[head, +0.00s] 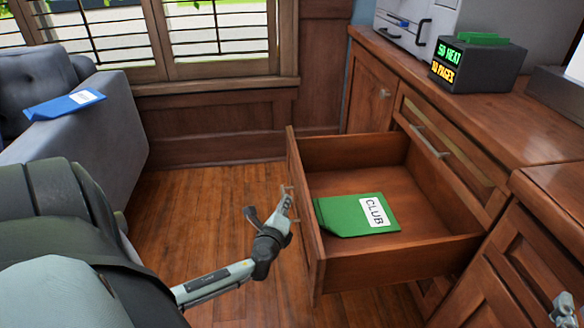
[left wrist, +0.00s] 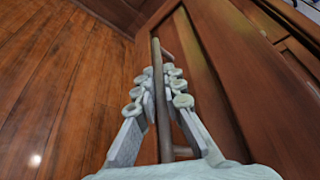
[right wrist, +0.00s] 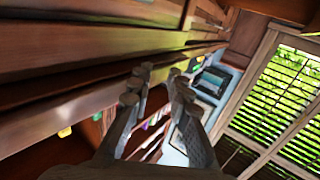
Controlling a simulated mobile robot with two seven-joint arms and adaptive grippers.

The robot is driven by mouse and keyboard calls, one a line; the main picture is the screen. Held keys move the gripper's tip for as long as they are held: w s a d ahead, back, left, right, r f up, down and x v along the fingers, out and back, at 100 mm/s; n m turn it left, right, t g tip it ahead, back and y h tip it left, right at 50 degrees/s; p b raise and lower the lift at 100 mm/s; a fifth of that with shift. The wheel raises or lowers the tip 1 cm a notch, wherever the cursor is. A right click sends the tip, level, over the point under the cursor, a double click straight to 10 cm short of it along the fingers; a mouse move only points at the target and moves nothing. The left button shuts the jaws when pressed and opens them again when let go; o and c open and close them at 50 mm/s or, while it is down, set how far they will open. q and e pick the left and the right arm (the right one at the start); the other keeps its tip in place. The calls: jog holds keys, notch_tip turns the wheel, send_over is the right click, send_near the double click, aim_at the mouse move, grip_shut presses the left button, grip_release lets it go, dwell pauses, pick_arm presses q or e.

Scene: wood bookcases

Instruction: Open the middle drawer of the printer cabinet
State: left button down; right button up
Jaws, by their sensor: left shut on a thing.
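The wooden printer cabinet (head: 480,112) stands at the right of the head view. A drawer (head: 398,250) below its shut top drawer (head: 450,152) is pulled far out. A green folder marked CLUB (head: 345,220) lies inside it. My left gripper (head: 286,205) is at the drawer's outer front. In the left wrist view, its fingers (left wrist: 157,88) are shut around the bar handle (left wrist: 163,120). My right gripper (head: 563,308) is at the lower right edge of the head view. In the right wrist view, its fingers (right wrist: 158,85) are apart with nothing between them.
A printer (head: 410,18) and a dark display box (head: 475,65) stand on the cabinet top. A grey armchair (head: 85,125) with a blue folder (head: 65,103) is at the left. The wood floor (head: 195,205) between armchair and drawer is clear.

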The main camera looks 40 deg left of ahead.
pick_arm(q)
jog(key=shift+a+r, duration=0.1)
jog(key=shift+a, duration=0.1)
jog(key=c, duration=1.9)
grip_release()
jog(key=shift+d, duration=0.1)
jog(key=shift+s+d, duration=0.15)
jog(key=v, duration=1.1)
jog(key=shift+s, duration=0.25)
jog(key=shift+d, duration=0.15)
